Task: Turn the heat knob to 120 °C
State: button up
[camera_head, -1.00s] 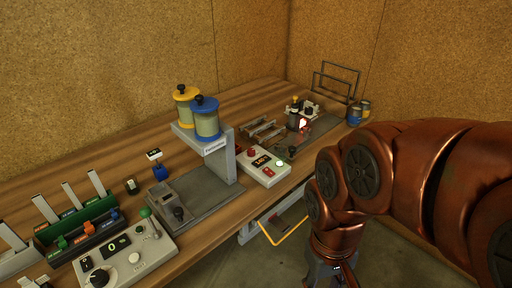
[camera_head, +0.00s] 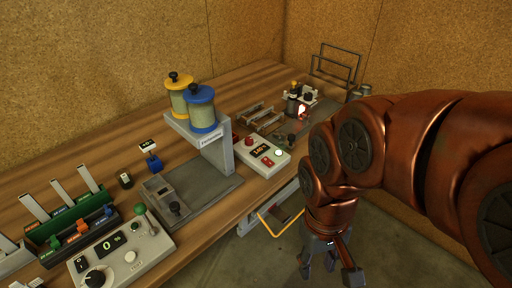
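A grey control panel (camera_head: 122,258) sits at the table's front left edge. It has a large black knob (camera_head: 96,278), a dark display (camera_head: 108,241) with green digits, a white round button and a green-topped lever (camera_head: 140,210). A second, light panel (camera_head: 262,157) farther right has a display with orange digits, too small to read surely, and red and pale green buttons. I cannot tell which control is the heat knob. My gripper (camera_head: 328,270) hangs at the lower middle, off the table's front edge, with its dark fingers spread, empty and apart from both panels.
A grey stand (camera_head: 221,157) holds a yellow and a blue canister (camera_head: 202,108). A green rack (camera_head: 70,226) with coloured clips stands at the left. A yellow-edged frame (camera_head: 275,222) hangs below the table front. Small devices and wire frames (camera_head: 337,65) stand at the far right.

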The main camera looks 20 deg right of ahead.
aim_at(249, 140)
jog(key=u, duration=2.3)
jog(key=k, duration=0.95)
jog(key=z, duration=1.15)
jog(key=i, duration=1)
